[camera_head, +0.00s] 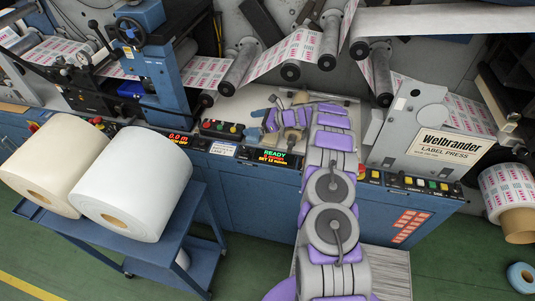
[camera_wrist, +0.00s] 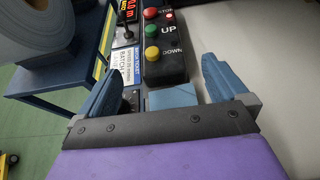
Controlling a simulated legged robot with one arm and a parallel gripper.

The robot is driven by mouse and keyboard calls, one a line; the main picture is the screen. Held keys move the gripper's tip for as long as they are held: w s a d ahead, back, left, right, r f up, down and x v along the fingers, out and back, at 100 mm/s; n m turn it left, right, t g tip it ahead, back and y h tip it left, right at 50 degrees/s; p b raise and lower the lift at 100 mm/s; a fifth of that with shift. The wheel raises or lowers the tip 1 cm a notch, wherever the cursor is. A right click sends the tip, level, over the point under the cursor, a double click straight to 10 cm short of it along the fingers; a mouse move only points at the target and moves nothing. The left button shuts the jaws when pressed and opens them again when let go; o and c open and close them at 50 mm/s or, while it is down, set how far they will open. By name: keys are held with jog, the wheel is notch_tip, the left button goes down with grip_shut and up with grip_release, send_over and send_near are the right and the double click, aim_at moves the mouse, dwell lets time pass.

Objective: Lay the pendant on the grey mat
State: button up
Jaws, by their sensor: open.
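The pendant is a black box (camera_head: 222,130) with red, green and yellow buttons, lying at the front of the pale worktop in the head view. In the wrist view the pendant (camera_wrist: 166,66) shows its STOP, UP and DOWN markings and lies just beyond the space between my fingers. My gripper (camera_head: 256,124) is just right of it, with blue fingers apart; in the wrist view my gripper (camera_wrist: 160,82) is open and empty. A flat blue-grey patch (camera_wrist: 172,98) shows between the fingers; I cannot tell what it is. I cannot clearly pick out the grey mat.
A blue cart (camera_head: 150,252) with large rolls stands at the left front. Lit displays (camera_head: 270,157) line the worktop's front edge. Rollers with printed web (camera_head: 290,55) hang above the worktop. The grey Welbrander press housing (camera_head: 437,130) stands to the right.

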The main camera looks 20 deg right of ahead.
jog(key=s+a+r+n+g, duration=0.4)
jog(key=s+a+r+n, duration=0.2)
jog(key=s+a+r, duration=0.35)
jog(key=s+a+r+n+g+h, duration=0.1)
jog(key=s+a+r+n+g, duration=0.1)
jog(key=s+a+r+n, duration=0.45)
jog(key=s+a+r+n+g+h, duration=0.15)
jog(key=s+r, duration=0.25)
jog(key=s, duration=0.5)
jog(key=s+d+n+h, duration=0.2)
jog(key=s+n+h, duration=0.1)
jog(key=s, duration=0.8)
jog(key=s+d+r+n+g+h, duration=0.1)
jog(key=s+d+n+h, duration=0.1)
jog(key=s, duration=0.9)
jog(key=s+d+r+n+g+h, duration=0.1)
jog(key=s+d+n+h, duration=0.2)
jog(key=s, duration=0.9)
jog(key=shift+d+n+h, duration=0.35)
jog(key=shift+d+n, duration=0.2)
jog(key=shift+n, duration=0.85)
